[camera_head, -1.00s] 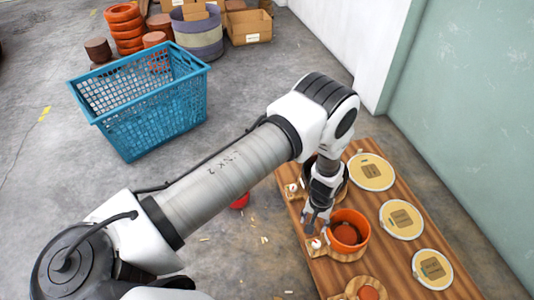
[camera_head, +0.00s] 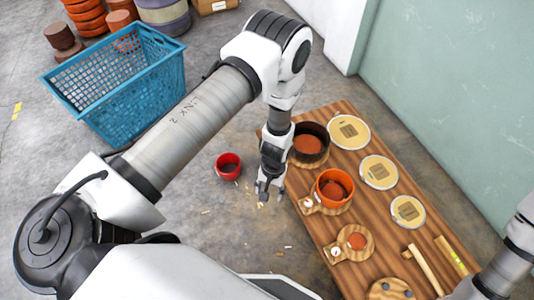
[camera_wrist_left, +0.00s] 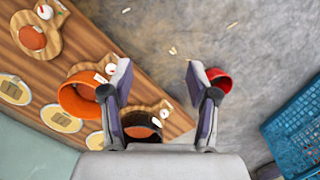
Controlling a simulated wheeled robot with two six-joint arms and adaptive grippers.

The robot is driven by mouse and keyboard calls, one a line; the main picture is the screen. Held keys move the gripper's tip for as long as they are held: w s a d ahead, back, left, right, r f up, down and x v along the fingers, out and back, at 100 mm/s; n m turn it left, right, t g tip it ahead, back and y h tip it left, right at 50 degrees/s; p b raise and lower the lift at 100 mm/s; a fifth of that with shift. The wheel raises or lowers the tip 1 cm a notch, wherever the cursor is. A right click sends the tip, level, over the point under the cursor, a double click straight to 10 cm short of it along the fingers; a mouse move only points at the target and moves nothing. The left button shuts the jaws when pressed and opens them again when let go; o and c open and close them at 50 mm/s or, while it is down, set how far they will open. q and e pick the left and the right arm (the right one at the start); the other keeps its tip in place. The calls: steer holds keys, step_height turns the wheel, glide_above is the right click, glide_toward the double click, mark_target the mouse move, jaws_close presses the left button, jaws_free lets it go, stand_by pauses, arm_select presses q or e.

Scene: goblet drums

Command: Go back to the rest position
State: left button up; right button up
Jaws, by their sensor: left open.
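My left gripper (camera_head: 268,190) hangs pointing down just off the left edge of the wooden table (camera_head: 385,240), left of the orange drum shell (camera_head: 332,193). The orange shell (camera_wrist_left: 80,98) stands on a wooden stand on the table, apart from the fingers. A dark drum shell (camera_head: 311,153) stands behind it, close to my left arm. Part of my right arm (camera_head: 508,262) shows at the lower right. Its gripper is out of view.
A red shell (camera_head: 229,172) stands on the floor left of my gripper. A blue crate (camera_head: 125,95) stands further left.

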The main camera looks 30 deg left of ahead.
stand_by(0.4)
arm_select(q)
steer(key=s+a+r+m, duration=0.1)
steer(key=s+a+r, duration=0.15)
steer(key=s, duration=0.65)
steer(key=s+a+r, duration=0.1)
steer(key=s+r, duration=0.2)
steer(key=s, duration=0.7)
step_height(320, 180, up, 14)
steer(key=w+m+t+p, duration=0.1)
steer(key=w+p, duration=0.1)
steer(key=p, duration=1.1)
steer(key=shift+t+p, duration=0.3)
steer(key=shift+p, duration=0.1)
